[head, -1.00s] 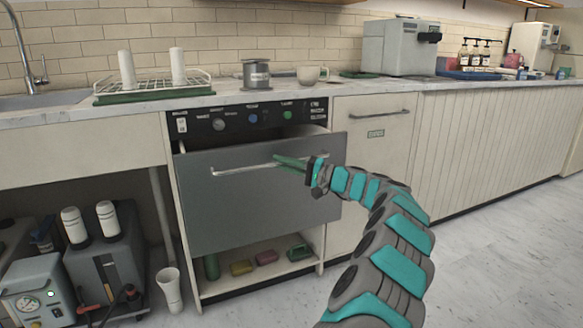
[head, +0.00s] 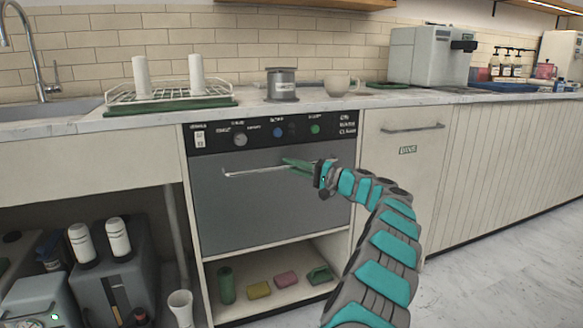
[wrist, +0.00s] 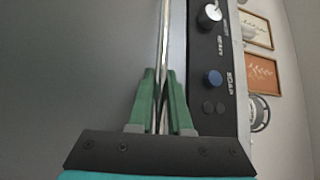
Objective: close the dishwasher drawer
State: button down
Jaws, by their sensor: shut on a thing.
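The grey dishwasher drawer (head: 250,205) sits under a black control panel (head: 270,131) with knobs. Its front lies about flush with the cabinet below the panel. A silver bar handle (head: 255,172) runs across its upper part. My gripper (head: 290,163) is at the right half of the handle, its green fingers shut around the bar. In the wrist view, the fingers (wrist: 162,105) close on both sides of the handle (wrist: 164,40), with the grey drawer front (wrist: 75,65) to the left. The inside of the drawer is hidden.
An open shelf (head: 270,290) below holds a green bottle and several sponges. A dish rack (head: 165,97), a metal canister (head: 282,85) and a cup (head: 340,85) stand on the counter. A white cup (head: 181,308) stands left on the floor. Floor at right is clear.

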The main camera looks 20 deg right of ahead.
jog(key=shift+w, duration=0.1)
jog(key=c, duration=0.8)
grip_release()
jog(key=shift+c, duration=0.2)
jog(key=shift+d, duration=0.1)
jog(key=v, duration=0.7)
jog(key=shift+s+d, duration=0.2)
jog(key=shift+s, duration=0.1)
